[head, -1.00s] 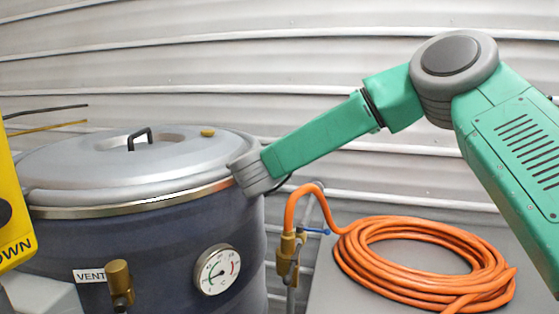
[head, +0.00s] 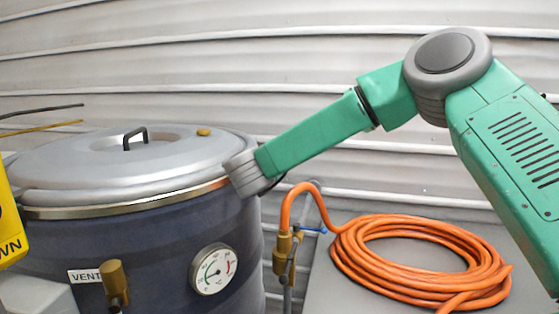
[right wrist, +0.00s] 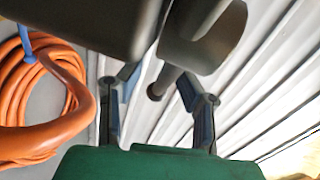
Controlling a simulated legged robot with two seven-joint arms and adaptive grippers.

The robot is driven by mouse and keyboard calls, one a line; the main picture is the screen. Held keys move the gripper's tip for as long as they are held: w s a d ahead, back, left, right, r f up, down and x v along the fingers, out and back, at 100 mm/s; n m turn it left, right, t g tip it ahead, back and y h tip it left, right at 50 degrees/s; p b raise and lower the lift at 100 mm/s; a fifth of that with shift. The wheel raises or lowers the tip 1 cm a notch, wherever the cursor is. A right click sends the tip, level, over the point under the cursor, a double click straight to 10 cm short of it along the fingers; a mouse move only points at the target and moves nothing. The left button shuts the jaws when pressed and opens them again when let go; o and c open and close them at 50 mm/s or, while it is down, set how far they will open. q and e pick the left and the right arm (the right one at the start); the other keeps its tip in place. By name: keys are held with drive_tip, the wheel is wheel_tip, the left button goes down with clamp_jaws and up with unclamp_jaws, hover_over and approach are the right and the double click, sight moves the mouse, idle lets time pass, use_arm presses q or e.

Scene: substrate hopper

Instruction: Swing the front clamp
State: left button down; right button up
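The vessel (head: 185,240) is a dark blue drum with a grey lid (head: 75,168) and a bright metal rim band. No clamp can be picked out for certain in the head view. My right arm reaches from the right to the rim's right side; its gripper is hidden there. In the right wrist view my right gripper (right wrist: 158,88) is open, its two fingers spread either side of a dark rod (right wrist: 168,78) with a round brownish tip. The rod seems clear of both fingers. It comes from a dark grey curved part (right wrist: 207,38); I cannot tell whether this is the front clamp. My left gripper is not in view.
A coiled orange hose (head: 350,262) lies on a grey surface right of the vessel, joined to a brass valve (head: 282,250). A dial gauge (head: 213,270) and a brass vent fitting (head: 113,280) are on the vessel's front. A yellow box (head: 10,220) stands at the left edge.

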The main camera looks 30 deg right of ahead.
drive_tip(key=v, duration=1.1)
drive_tip(key=shift+s+a, duration=0.2)
drive_tip(key=shift+a, duration=0.05)
